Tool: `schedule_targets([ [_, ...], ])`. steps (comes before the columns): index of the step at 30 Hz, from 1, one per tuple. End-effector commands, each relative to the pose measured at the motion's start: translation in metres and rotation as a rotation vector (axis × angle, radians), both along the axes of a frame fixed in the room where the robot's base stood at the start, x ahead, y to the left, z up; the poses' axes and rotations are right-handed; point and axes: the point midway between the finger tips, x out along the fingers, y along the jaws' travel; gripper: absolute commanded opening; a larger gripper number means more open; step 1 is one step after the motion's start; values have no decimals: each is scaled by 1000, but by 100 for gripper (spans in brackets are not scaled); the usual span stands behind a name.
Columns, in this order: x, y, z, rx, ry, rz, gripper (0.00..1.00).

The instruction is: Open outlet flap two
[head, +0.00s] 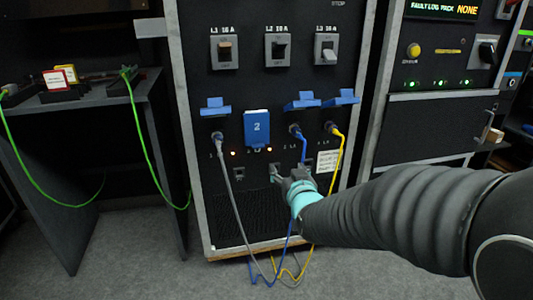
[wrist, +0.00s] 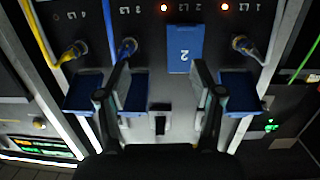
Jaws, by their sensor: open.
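Outlet flap two, a blue plate marked "2" (head: 257,128), hangs down over its outlet on the black panel. It also shows upside down in the wrist view (wrist: 184,50). The other blue flaps stand raised, with a grey plug at outlet one (head: 217,137), a blue one (head: 296,130) and a yellow one (head: 332,127). My gripper (head: 288,174) is open and empty, below and right of flap two in the head view. In the wrist view my spread fingers (wrist: 161,68) appear with flap two beyond the tips, nearer the right finger. I see no contact.
Grey, blue and yellow cables hang below the outlets to the floor. Three breaker switches (head: 277,49) sit above the flaps. A dark table with green cables (head: 140,130) stands left, and another cabinet (head: 440,85) stands right. The floor in front is open.

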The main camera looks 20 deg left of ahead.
Motion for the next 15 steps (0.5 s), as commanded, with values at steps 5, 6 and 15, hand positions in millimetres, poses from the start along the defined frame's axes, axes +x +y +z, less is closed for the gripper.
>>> schedule_targets([
  [5,1,41,-17,44,-88,44,67],
  [6,1,45,-18,51,-100,48,67],
  [15,20,62,-18,62,-120,53,67],
])
